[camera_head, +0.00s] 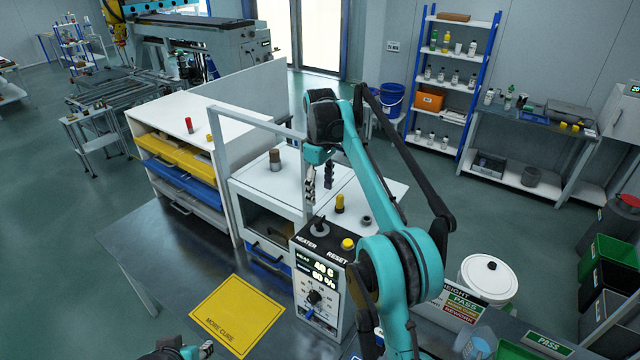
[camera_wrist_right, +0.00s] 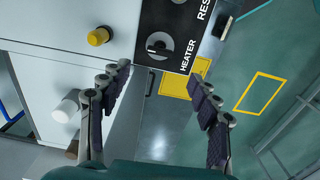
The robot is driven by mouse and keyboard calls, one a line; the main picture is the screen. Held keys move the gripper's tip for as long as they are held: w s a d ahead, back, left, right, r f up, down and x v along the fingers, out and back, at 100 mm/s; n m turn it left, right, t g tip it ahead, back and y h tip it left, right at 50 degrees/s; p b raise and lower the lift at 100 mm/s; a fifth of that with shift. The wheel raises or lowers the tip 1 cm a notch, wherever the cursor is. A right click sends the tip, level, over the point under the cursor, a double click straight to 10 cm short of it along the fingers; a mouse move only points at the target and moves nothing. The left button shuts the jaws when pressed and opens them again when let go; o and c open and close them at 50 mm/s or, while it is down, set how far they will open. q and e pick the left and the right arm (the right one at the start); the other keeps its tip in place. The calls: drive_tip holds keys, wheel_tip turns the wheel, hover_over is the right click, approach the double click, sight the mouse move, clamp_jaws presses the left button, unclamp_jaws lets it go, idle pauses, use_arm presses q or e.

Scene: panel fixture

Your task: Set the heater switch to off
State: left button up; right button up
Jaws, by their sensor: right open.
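The heater switch (camera_head: 320,228) is a dark rotary knob on the black top of the control box (camera_head: 318,282), beside the printed word HEATER. In the right wrist view the heater switch (camera_wrist_right: 158,45) is a round black knob with a pale mark, just beyond the fingertips. My right gripper (camera_head: 319,190) is open and empty above the switch, apart from it. Its two fingers (camera_wrist_right: 160,80) are spread wide in the wrist view. Part of my left gripper (camera_head: 190,350) shows at the bottom edge; its fingers are too cut off to read.
A yellow button (camera_head: 347,244) marked RESET sits beside the switch. A yellow knob (camera_head: 339,203) and a dark knob (camera_head: 366,221) stand behind. A grey frame (camera_head: 250,112) rises over the white cabinet (camera_head: 265,184). A yellow mat (camera_head: 238,314) lies left of the box.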

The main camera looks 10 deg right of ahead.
drive_tip(key=shift+r, duration=1.1)
drive_tip(key=s+d+f+m+t+b, duration=0.2)
drive_tip(key=s+f+m+t+b, duration=0.25)
drive_tip(key=s+f+b, duration=1)
drive_tip(key=s+d+f+m+t+b, duration=0.1)
drive_tip(key=s+f+m+b, duration=0.3)
drive_tip(key=s+f+b, duration=0.8)
drive_tip(key=s+f+t, duration=0.1)
drive_tip(key=s+f, duration=0.7)
drive_tip(key=f, duration=0.3)
drive_tip(key=shift+s+d+f+m+t, duration=0.15)
drive_tip(key=shift+d+f+m+t, duration=0.1)
drive_tip(key=shift+m+t, duration=0.1)
